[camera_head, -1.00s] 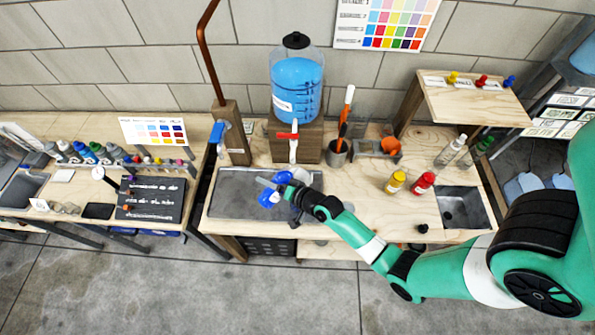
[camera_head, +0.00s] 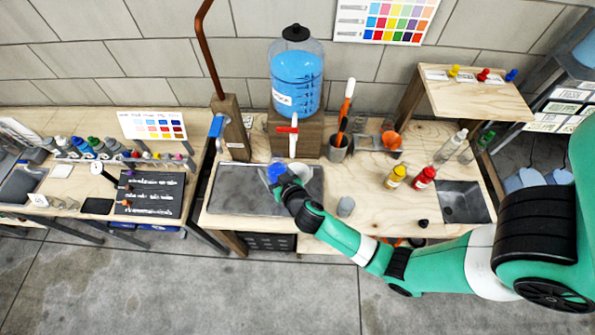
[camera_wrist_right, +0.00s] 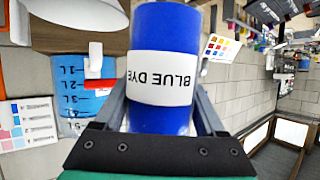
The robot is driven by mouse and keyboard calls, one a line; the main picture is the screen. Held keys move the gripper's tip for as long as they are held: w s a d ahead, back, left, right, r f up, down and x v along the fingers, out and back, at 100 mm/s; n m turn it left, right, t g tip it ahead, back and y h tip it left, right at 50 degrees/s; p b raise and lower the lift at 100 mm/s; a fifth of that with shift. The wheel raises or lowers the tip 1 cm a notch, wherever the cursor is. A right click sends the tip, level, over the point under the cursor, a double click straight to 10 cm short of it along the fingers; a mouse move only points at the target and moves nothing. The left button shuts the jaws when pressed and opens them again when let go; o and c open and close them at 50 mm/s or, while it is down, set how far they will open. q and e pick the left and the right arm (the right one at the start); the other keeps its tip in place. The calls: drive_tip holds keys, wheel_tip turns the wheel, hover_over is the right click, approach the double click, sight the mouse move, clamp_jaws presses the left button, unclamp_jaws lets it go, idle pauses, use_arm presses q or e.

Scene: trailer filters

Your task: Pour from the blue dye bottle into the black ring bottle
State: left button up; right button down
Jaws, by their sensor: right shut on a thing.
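The label's letters are upside down there. Its mouth is not visible. I cannot tell which bottle is the black ring bottle. A small grey cylinder (camera_head: 345,206) stands to the right of the tray, and a clear bottle (camera_head: 450,148) stands at the back right. My left gripper is not in view.
A pale round dish (camera_head: 303,172) is close to my right gripper.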

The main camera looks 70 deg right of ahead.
drive_tip(key=shift+r+n, duration=0.3)
drive_tip(key=shift+r, duration=0.35)
wheel_tip(320, 180, up, 5)
drive_tip(key=p, duration=0.4)
idle(1.4)
